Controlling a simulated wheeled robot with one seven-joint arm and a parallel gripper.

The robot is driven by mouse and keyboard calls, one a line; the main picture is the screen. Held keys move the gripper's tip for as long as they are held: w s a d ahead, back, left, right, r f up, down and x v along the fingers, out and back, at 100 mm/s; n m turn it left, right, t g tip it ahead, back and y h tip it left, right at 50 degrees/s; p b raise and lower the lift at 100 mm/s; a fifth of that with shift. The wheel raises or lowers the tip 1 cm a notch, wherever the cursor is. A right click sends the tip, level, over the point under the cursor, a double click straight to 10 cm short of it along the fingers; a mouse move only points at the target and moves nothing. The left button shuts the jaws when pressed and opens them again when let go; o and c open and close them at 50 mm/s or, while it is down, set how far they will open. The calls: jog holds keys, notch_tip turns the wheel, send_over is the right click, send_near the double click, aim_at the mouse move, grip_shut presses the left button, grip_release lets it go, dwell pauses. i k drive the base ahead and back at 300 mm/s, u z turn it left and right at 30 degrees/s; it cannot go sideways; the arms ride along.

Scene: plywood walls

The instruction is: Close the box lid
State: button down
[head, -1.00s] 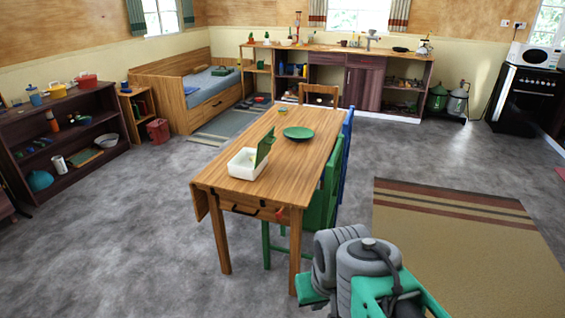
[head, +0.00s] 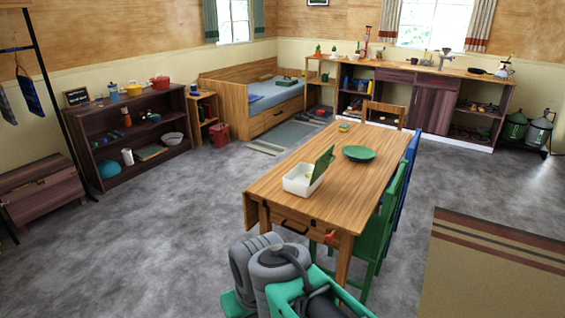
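A white box (head: 297,181) stands on the near left part of the wooden table. Its green lid (head: 322,165) is raised, standing up steeply at the box's right side. What is inside the box is too small to tell. My arm, grey and green, shows at the bottom of the head view, in front of the table's near end. My gripper cannot be made out, and no part of my arm touches the box.
The wooden table (head: 345,192) also holds a green plate (head: 359,153) behind the box. A green chair (head: 390,207) and a blue chair (head: 411,160) stand along its right side. Grey floor (head: 170,235) is free to the left. A striped rug (head: 480,270) lies to the right.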

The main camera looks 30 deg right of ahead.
aim_at(321, 165)
jog(key=u, duration=0.4)
jog(key=i, duration=0.8)
jog(key=z, duration=0.55)
jog(key=i, duration=0.8)
jog(key=z, duration=0.75)
